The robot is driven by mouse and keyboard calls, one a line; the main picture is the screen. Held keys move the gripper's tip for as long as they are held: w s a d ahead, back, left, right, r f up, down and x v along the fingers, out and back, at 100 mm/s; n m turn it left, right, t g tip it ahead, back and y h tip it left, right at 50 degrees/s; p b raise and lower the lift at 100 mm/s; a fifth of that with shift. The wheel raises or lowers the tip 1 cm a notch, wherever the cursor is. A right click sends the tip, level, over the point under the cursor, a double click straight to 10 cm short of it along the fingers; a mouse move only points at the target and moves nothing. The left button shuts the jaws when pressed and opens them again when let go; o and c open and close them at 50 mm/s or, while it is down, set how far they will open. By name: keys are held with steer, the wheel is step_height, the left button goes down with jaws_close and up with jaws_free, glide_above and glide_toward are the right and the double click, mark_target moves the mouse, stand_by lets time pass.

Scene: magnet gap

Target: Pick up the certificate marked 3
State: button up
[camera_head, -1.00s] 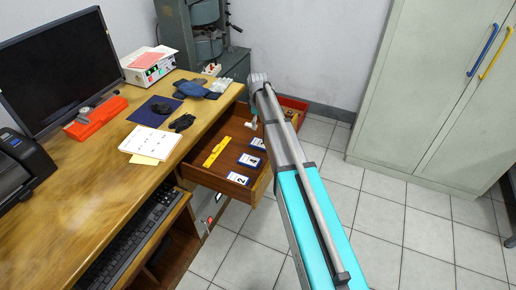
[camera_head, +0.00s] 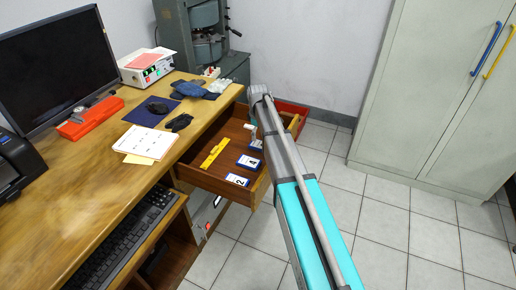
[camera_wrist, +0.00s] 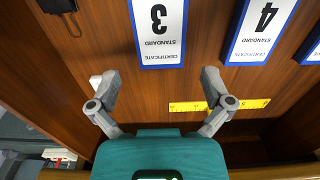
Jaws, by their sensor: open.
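The certificate marked 3 (camera_wrist: 157,40) is a white card with a blue border, upside down in the wrist view. It lies flat on the wooden drawer floor, just beyond my open gripper (camera_wrist: 160,78). The fingertips are apart, one to each side below the card, with nothing between them. The certificate marked 2 (camera_head: 237,180) lies nearest the drawer front in the head view.
A yellow ruler (camera_wrist: 240,104) lies in the drawer, passing near my right finger in the wrist view. A dark clip-like object (camera_wrist: 58,5) is at the upper left. The drawer walls (camera_head: 262,186) stand around the cards. The desk (camera_head: 90,200) is beside the open drawer.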

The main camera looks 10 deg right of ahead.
mark_target(257, 143)
stand_by(0.3)
steer(key=shift+w+a+f+b, duration=0.1)
steer(key=shift+f+b, duration=1.2)
steer(key=shift+b, duration=0.05)
steer(key=shift+w+a+f+b, duration=0.1)
steer(key=shift+f+b, duration=1.2)
steer(key=shift+c, duration=0.3)
steer(key=c, duration=0.9)
